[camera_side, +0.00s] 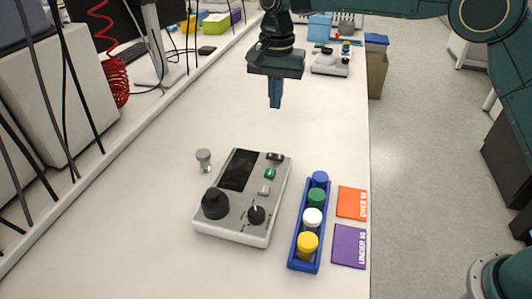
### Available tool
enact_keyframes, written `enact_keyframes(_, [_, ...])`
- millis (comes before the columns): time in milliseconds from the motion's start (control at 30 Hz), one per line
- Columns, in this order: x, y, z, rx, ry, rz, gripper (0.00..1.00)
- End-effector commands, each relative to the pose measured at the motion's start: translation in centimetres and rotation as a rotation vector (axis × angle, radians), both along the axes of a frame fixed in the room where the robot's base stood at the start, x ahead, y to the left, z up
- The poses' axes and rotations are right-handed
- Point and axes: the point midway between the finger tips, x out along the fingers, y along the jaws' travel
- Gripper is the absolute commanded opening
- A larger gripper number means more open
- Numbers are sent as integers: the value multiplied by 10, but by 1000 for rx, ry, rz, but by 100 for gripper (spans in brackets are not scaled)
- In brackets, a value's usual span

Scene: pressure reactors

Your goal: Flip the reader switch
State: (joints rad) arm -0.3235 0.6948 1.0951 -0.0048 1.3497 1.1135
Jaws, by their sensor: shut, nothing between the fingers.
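The reader (243,197) is a grey box on the white bench with a dark screen (240,170), a large black round part (215,203) and a smaller black knob (256,215). A black rocker switch (275,156) sits at its upper right edge, with a green button (271,174) and a grey button (264,190) below. My gripper (275,106) points down, shut and empty, in the air above and behind the reader, apart from it. The switch is uncovered in this view; its position is too small to tell.
A blue rack (296,255) with several capped vials stands right of the reader. An orange card (351,203) and a purple card (348,245) lie beside it. A small grey-capped vial (204,158) stands left.

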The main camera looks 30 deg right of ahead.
Motion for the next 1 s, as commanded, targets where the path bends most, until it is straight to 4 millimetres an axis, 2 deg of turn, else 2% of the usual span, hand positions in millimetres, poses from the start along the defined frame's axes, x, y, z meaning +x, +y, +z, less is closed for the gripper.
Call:
enact_keyframes(200, [6,7,0,-1,1,0,0])
enact_keyframes(633, [5,7,-3,-1,2,0,0])
enact_keyframes(833, [5,7,-16,-1,3,0,0])
enact_keyframes(1000, [5,6,-37,-1,3,0,0])
